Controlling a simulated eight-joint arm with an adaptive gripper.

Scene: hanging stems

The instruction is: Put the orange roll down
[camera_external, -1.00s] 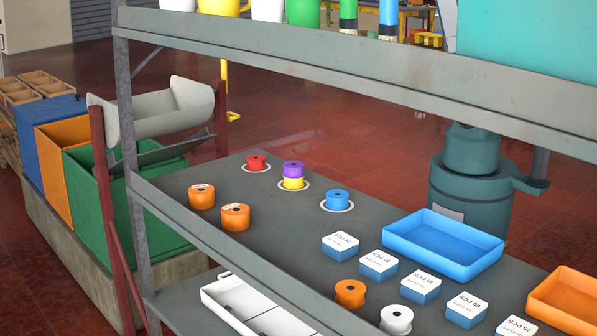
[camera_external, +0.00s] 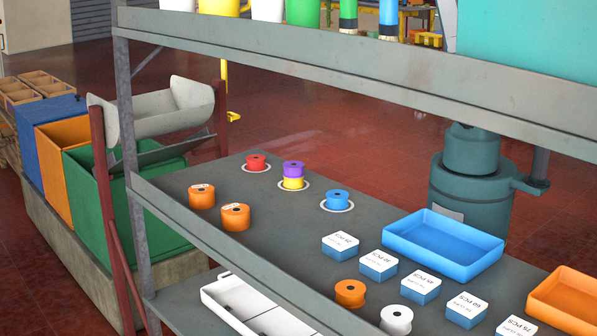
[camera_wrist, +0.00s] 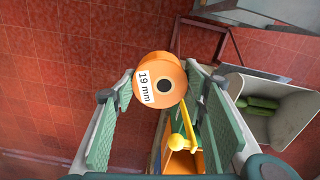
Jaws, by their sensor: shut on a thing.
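In the wrist view, my gripper (camera_wrist: 160,88) is shut on an orange roll (camera_wrist: 172,68) with a white "19 mm" label and a dark centre hole. The roll sits between the fingertips, above red floor tiles and bins. My gripper and this held roll do not show in the external view. There, two orange rolls with white labels (camera_external: 202,196) (camera_external: 235,217) stand on the grey shelf (camera_external: 185,235) at its left, and another orange roll (camera_external: 350,293) stands near the front edge.
On the shelf, a red roll (camera_external: 256,162), a purple roll (camera_external: 293,168) on a yellow roll (camera_external: 293,184) and a blue roll (camera_external: 337,199) stand on white rings. Several labelled boxes, a white roll (camera_external: 396,320) and a blue tray (camera_external: 443,265) are farther right. An upper shelf (camera_external: 330,75) hangs above.

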